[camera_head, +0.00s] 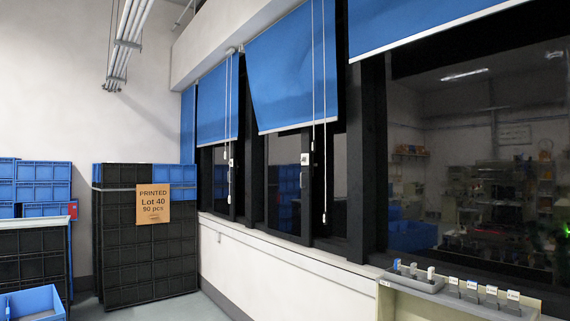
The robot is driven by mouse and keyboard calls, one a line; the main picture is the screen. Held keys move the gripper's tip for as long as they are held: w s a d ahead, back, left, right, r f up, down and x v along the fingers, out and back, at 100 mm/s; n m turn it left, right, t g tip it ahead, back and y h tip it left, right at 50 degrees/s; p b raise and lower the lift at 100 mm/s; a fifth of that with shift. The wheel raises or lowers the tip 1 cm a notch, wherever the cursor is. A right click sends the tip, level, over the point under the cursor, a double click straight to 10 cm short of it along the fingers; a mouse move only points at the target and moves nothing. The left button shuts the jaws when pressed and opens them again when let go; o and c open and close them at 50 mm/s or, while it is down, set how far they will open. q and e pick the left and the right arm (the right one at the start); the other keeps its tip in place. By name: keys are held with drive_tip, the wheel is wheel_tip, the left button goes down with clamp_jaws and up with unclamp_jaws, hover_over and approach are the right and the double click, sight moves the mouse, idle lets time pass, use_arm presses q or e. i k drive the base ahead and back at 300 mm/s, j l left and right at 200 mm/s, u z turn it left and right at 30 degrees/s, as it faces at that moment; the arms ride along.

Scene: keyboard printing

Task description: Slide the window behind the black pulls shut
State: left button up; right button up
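A row of dark-framed windows runs along the right wall. The middle window (284,180) is partly covered by a blue blind (292,70) whose lower edge hangs tilted. Light cords (324,170) hang in front of its right part, with a small pull (324,217) at the low end. The far window (220,180) has its own blue blind (217,105) and cords, with a pull (229,199) near the sill. The pulls look pale, not clearly black. I cannot tell which sash stands open or how wide any gap is. Neither gripper is in view.
A pale sill (290,243) runs below the windows. A shelf with a grey tray (460,297) and small labelled holders stands at the lower right. Floor shows between crates and wall.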

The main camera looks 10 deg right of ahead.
sight(287, 179)
drive_tip(key=i, duration=3.9)
